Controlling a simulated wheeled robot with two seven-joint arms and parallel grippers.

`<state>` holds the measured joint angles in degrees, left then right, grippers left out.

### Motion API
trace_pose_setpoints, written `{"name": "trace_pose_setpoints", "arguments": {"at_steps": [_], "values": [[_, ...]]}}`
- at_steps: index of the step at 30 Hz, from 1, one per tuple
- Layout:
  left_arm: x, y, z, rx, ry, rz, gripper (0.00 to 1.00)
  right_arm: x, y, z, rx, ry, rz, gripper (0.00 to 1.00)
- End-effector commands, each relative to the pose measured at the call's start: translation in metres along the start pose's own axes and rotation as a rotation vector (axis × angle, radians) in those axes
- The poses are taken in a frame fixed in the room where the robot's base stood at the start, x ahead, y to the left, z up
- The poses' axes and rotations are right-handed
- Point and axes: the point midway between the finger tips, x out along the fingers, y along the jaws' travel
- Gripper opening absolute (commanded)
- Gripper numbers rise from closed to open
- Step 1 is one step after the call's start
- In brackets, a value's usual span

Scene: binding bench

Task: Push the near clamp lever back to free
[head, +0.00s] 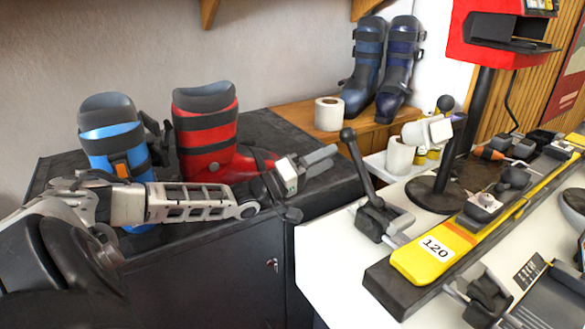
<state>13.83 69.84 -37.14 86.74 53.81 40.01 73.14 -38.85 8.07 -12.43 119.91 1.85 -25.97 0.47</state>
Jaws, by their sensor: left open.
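The near clamp lever (359,165) is a black rod with a ball knob. It stands up from a dark clamp base (384,217) at the left end of the white bench, its knob leaning to the left. My left gripper (333,157) comes in from the left, over the dark cabinet. It is open and empty, with its fingertips just left of the lever's upper part in the picture. I cannot tell whether they touch it or how far apart they are in depth.
A long yellow bar marked 120 (436,249) runs along the white bench (335,265). A black round-based stand (438,194) is behind the lever. A blue boot (112,140) and red boot (205,130) stand behind my left arm. A paper roll (329,113) is at the back.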

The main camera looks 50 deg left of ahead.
Motion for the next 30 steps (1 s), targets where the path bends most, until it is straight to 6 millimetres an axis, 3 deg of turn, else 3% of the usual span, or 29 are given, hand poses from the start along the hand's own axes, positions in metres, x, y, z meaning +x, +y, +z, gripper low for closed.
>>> {"name": "trace_pose_setpoints", "arguments": {"at_steps": [6, 12, 24, 30], "values": [[-0.047, 0.004, -0.001, -0.001, -0.004, -0.006, 0.56, -0.012, 0.004, -0.012, -0.033, -0.022, 0.010, 0.55], [-0.075, 0.002, 0.001, -0.001, -0.003, -0.002, 0.56, -0.013, 0.007, -0.015, -0.039, -0.020, 0.018, 0.55], [-0.083, 0.000, 0.002, 0.000, -0.003, 0.001, 0.56, -0.011, 0.006, -0.014, -0.020, -0.020, 0.024, 0.55], [-0.074, 0.005, 0.013, 0.083, -0.045, 0.026, 0.01, -0.008, 0.006, -0.009, -0.017, -0.022, 0.022, 0.55]]}}
